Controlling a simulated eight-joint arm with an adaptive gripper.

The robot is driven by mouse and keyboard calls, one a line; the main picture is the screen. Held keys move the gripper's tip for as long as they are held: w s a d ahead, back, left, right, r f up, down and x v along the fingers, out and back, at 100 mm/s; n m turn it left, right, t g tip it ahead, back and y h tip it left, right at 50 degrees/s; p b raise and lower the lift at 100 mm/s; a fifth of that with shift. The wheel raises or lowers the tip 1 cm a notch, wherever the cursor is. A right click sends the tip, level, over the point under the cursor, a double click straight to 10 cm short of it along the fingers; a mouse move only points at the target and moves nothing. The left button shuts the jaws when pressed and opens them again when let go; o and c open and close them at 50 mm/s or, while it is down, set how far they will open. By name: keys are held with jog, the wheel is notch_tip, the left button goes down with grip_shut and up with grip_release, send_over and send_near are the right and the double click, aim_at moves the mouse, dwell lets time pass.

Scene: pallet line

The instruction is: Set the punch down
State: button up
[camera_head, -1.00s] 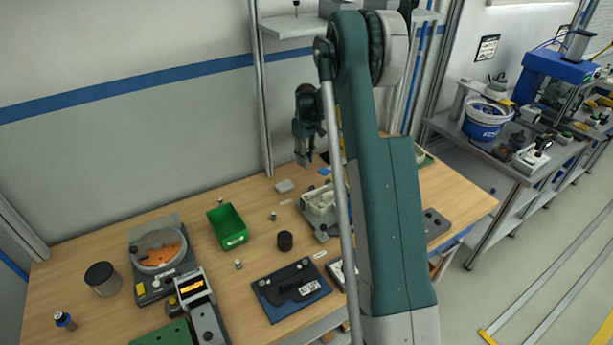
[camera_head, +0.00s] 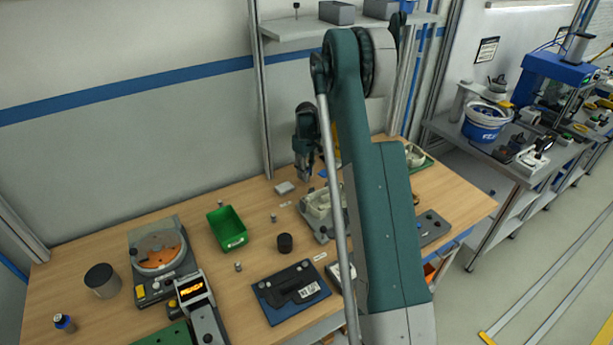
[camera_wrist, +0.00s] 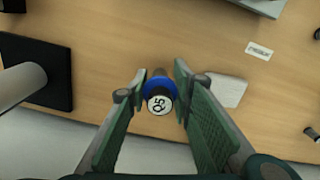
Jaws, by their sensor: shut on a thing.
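The punch (camera_wrist: 158,95) shows end-on in the wrist view as a round piece with a blue band and a white end face marked with dark characters. It sits between the green-padded fingers of my gripper (camera_wrist: 157,88), which is shut on it. In the head view my gripper (camera_head: 304,180) hangs above the back of the wooden table (camera_head: 180,215), just behind a light grey block. The punch is hard to make out there. Its far end is hidden in the wrist view, and I cannot tell whether it touches the table.
The grey block (camera_head: 285,188) lies close by, beside my gripper; it also shows in the wrist view (camera_wrist: 226,90). A dark square base with a post (camera_wrist: 35,75) stands left in the wrist view. A fixture (camera_head: 320,220) and a green bin (camera_head: 227,228) stand in front.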

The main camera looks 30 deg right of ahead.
jog(key=shift+f, duration=0.7)
jog(key=shift+f, duration=0.15)
jog(key=o, duration=1)
jog(key=shift+r, duration=0.2)
notch_tip(320, 180, up, 12)
jog(key=shift+a, duration=0.1)
dwell(0.3)
